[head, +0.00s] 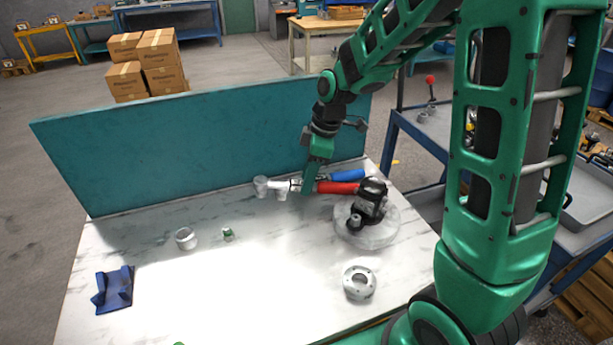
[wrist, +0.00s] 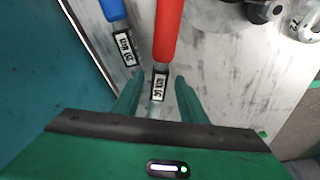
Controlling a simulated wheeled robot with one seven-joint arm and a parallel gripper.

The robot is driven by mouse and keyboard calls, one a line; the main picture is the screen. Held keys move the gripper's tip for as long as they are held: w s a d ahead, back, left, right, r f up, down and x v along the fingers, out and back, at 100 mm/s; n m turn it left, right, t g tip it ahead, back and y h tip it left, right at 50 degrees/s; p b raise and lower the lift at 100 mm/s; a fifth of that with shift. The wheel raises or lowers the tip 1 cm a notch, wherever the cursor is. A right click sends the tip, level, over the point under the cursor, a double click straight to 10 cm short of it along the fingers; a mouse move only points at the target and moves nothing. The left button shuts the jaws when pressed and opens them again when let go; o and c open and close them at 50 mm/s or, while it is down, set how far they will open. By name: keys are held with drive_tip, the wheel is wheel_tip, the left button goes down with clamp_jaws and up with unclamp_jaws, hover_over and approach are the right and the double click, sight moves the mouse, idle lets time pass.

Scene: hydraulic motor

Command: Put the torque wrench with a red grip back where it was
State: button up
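The torque wrench with a red grip (head: 338,187) lies near the teal panel at the back of the white table, its grip pointing right. Its red grip (wrist: 169,30) and labelled shaft (wrist: 158,88) also show in the wrist view. My gripper (wrist: 158,84) is open, with one finger on each side of the shaft just below the grip and visible gaps. In the head view my gripper (head: 308,188) reaches down at the wrench's middle. A blue-grip torque wrench (head: 348,174) lies beside it, nearer the panel. Whether the red wrench touches the table is unclear.
Pale grey cylindrical pieces (head: 261,187) are at the wrenches' left ends. A black motor part (head: 370,195) on a round clear base (head: 382,232) stands close right. A grey flange (head: 359,283), grey ring (head: 186,238) and blue cradle (head: 118,288) lie further forward. The table's middle is clear.

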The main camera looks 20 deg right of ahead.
drive_tip(key=shift+r, duration=0.5)
drive_tip(key=v, duration=1.2)
drive_tip(key=s+d+m, duration=0.3)
drive_tip(key=s+d+m+h, duration=0.1)
drive_tip(key=s+d+m, duration=0.1)
drive_tip(key=s+d, duration=0.1)
drive_tip(key=s+d+m, duration=0.3)
drive_tip(key=s, duration=0.2)
drive_tip(key=shift+f+m, duration=0.3)
drive_tip(key=shift+f, duration=0.05)
drive_tip(key=s+d+f+m, duration=0.2)
drive_tip(key=s+m, duration=0.3)
drive_tip(key=s, duration=0.3)
drive_tip(key=s+d+f+m+g+h, duration=0.1)
drive_tip(key=s+d+f+m, duration=0.1)
drive_tip(key=s+d+m, duration=0.2)
drive_tip(key=s+m, duration=0.2)
drive_tip(key=s, duration=0.2)
drive_tip(key=shift+s+d, duration=0.15)
drive_tip(key=shift+s, duration=0.2)
drive_tip(key=shift+w+f+h, duration=0.2)
drive_tip(key=shift+w+h, duration=0.1)
drive_tip(key=shift+w, duration=0.35)
